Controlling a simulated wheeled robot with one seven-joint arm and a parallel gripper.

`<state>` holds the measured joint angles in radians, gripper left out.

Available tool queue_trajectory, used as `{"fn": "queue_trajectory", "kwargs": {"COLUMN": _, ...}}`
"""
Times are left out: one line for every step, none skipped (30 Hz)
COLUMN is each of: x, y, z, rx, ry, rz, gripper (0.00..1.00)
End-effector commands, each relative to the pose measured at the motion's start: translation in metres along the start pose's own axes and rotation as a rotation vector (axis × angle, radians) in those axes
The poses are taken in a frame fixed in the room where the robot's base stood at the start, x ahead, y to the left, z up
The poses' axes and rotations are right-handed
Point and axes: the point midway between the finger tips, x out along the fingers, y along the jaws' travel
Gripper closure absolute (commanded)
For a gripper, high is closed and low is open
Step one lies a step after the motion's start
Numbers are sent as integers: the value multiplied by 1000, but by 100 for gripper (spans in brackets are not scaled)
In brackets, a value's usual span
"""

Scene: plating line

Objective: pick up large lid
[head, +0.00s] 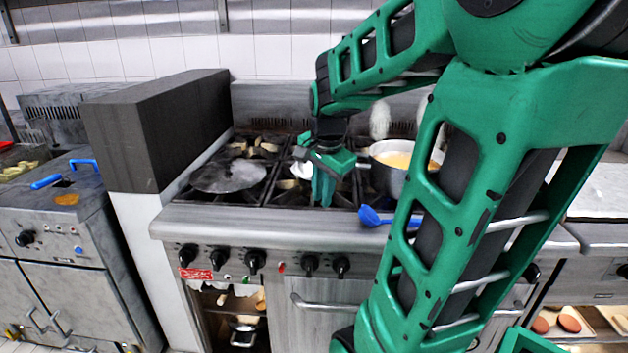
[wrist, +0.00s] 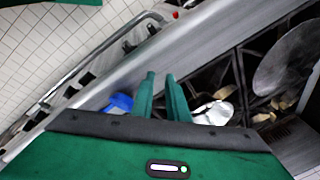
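The large lid (head: 229,176) looks like a flat, round grey metal disc lying over the left burners of the stove. In the wrist view its edge shows at the upper right (wrist: 289,62), partly cut off by the frame. My gripper (head: 322,200) points down over the middle of the stove, to the right of the lid and apart from it. In the wrist view the two green fingers (wrist: 160,76) stand slightly apart with nothing visible between them. I cannot make out a handle on the lid.
A pot of yellowish food (head: 388,180) stands right of my gripper, partly hidden by my arm. A blue ladle (head: 371,216) lies at the stove's front edge. A crumpled shiny piece (wrist: 213,112) lies near my fingers. A tall dark block (head: 150,130) stands left of the stove.

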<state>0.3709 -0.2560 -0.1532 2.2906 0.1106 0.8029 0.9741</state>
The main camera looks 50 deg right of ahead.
Motion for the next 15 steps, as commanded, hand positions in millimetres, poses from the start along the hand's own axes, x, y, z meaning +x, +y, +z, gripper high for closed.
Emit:
{"fn": "queue_trajectory", "kwargs": {"x": 2, "y": -18, "z": -16, "rx": 112, "ry": 21, "rz": -23, "gripper": 86}}
{"fn": "queue_trajectory", "kwargs": {"x": 3, "y": -28, "z": -24, "rx": 177, "ry": 30, "rz": -38, "gripper": 86}}
{"fn": "queue_trajectory", "kwargs": {"x": 4, "y": -40, "z": -34, "rx": 260, "ry": 41, "rz": -60, "gripper": 86}}
{"fn": "queue_trajectory", "kwargs": {"x": 5, "y": -49, "z": -41, "rx": 318, "ry": 48, "rz": -76, "gripper": 86}}
{"fn": "queue_trajectory", "kwargs": {"x": 5, "y": -57, "z": -48, "rx": 373, "ry": 54, "rz": -91, "gripper": 86}}
{"fn": "queue_trajectory", "kwargs": {"x": 6, "y": -66, "z": -56, "rx": 438, "ry": 60, "rz": -110, "gripper": 86}}
{"fn": "queue_trajectory", "kwargs": {"x": 6, "y": -72, "z": -61, "rx": 482, "ry": 63, "rz": -123, "gripper": 86}}
{"fn": "queue_trajectory", "kwargs": {"x": 7, "y": -78, "z": -66, "rx": 521, "ry": 65, "rz": -134, "gripper": 86}}
{"fn": "queue_trajectory", "kwargs": {"x": 7, "y": -84, "z": -71, "rx": 564, "ry": 67, "rz": -148, "gripper": 86}}
{"fn": "queue_trajectory", "kwargs": {"x": 8, "y": -88, "z": -74, "rx": 592, "ry": 67, "rz": -157, "gripper": 86}}
{"fn": "queue_trajectory", "kwargs": {"x": 8, "y": -91, "z": -77, "rx": 615, "ry": 68, "rz": -163, "gripper": 86}}
{"fn": "queue_trajectory", "kwargs": {"x": 9, "y": -94, "z": -80, "rx": 640, "ry": 68, "rz": -171, "gripper": 86}}
{"fn": "queue_trajectory", "kwargs": {"x": 9, "y": -96, "z": -82, "rx": 653, "ry": 69, "rz": -175, "gripper": 86}}
{"fn": "queue_trajectory", "kwargs": {"x": 11, "y": -98, "z": -83, "rx": 664, "ry": 69, "rz": -178, "gripper": 86}}
{"fn": "queue_trajectory", "kwargs": {"x": 14, "y": -99, "z": -84, "rx": 672, "ry": 69, "rz": -180, "gripper": 86}}
